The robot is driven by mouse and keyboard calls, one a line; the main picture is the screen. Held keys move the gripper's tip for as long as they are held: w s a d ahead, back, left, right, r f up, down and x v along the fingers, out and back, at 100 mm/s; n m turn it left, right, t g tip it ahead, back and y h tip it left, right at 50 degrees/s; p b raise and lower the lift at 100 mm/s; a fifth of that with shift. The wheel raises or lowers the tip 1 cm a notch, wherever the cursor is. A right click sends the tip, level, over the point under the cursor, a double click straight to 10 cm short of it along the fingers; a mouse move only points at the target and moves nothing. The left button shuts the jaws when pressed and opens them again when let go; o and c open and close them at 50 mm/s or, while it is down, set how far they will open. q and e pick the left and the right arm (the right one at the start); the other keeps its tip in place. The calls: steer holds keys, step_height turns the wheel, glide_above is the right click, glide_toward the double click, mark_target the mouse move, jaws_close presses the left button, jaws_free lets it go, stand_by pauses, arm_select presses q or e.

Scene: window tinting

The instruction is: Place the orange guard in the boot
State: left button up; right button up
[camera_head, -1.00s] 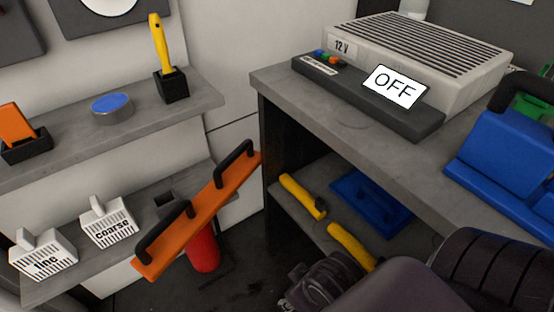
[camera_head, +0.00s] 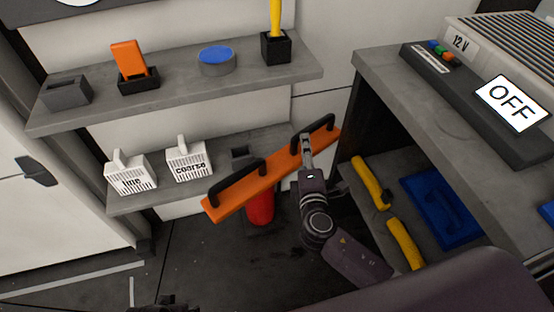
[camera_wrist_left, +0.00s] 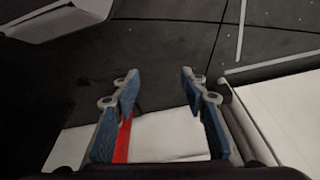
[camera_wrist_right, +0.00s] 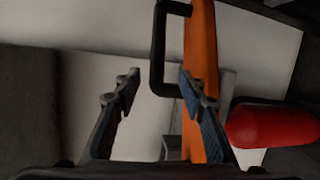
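A long orange board with two black handles (camera_head: 268,184), apparently the orange guard, is tilted in front of the lower left shelf. What supports it is hidden. My right gripper (camera_head: 306,138) is at its upper right handle. In the right wrist view the fingers (camera_wrist_right: 158,85) are apart, with the black handle (camera_wrist_right: 158,50) ahead between them and the orange board (camera_wrist_right: 203,45) behind the right finger. Which object is the boot is unclear; an open grey box (camera_head: 66,93) stands on the upper shelf and a dark grey socket (camera_head: 240,152) on the lower. My left gripper (camera_wrist_left: 160,82) is open and empty.
The upper shelf (camera_head: 180,95) holds an orange piece in a black holder (camera_head: 138,80), a blue-topped disc (camera_head: 217,60) and a yellow-handled tool. White blocks marked "coarse" (camera_head: 188,162) and "fine" stand below. A red cylinder (camera_head: 260,207) is under the board. A workbench stands right.

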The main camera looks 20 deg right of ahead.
mark_target(305, 132)
steer(key=x, duration=0.6)
steer(key=shift+w+d+r+b, duration=0.1)
steer(key=shift+w+d+b, duration=0.15)
steer(key=shift+b, duration=0.1)
steer(key=shift+w+d, duration=0.1)
steer(key=shift+w, duration=0.35)
arm_select(q)
steer(key=shift+w+r, duration=0.15)
steer(key=shift+r, duration=1.2)
arm_select(e)
jaws_close()
